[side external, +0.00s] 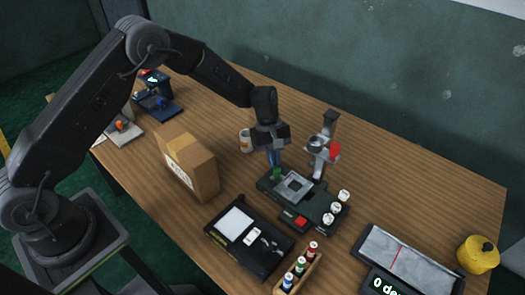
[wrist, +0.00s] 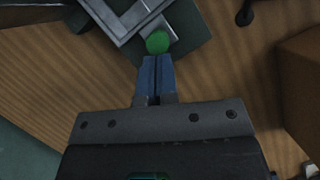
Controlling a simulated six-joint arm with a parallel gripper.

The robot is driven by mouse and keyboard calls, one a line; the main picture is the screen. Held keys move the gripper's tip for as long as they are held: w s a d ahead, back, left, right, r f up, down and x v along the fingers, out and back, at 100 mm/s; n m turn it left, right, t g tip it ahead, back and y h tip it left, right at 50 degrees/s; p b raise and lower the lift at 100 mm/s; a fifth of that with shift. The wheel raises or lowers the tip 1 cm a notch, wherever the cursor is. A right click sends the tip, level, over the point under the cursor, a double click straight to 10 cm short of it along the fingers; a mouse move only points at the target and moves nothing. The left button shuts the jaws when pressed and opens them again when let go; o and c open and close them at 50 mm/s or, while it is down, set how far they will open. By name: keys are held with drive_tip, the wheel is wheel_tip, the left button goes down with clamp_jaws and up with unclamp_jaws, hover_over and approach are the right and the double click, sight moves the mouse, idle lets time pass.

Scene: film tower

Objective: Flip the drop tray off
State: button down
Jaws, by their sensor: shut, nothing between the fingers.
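A dark device base (side external: 322,207) stands mid-table with a grey square tray-like frame (side external: 296,188) on it. A green round knob (side external: 277,173) sits at the frame's far-left end; in the wrist view the knob (wrist: 157,42) is at the end of a short grey arm beside the frame. I cannot tell for sure which part is the drop tray. My gripper (side external: 274,164) points down at the knob, its blue fingers shut and empty. In the wrist view the fingertips (wrist: 157,60) are right by the knob; whether they touch is unclear.
An upright grey stand with a red part (side external: 335,150) rises behind the base. White-topped vials (side external: 333,208) and a red button (side external: 301,221) are at its right and front.

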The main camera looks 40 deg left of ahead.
sight(286, 181)
drive_tip(key=shift+d, duration=1.85)
drive_tip(key=a, duration=0.1)
drive_tip(key=w+a, duration=0.2)
drive_tip(key=shift+a, duration=0.4)
drive_tip(key=v, duration=1)
drive_tip(key=shift+s+r, duration=0.1)
drive_tip(key=shift+r, duration=0.1)
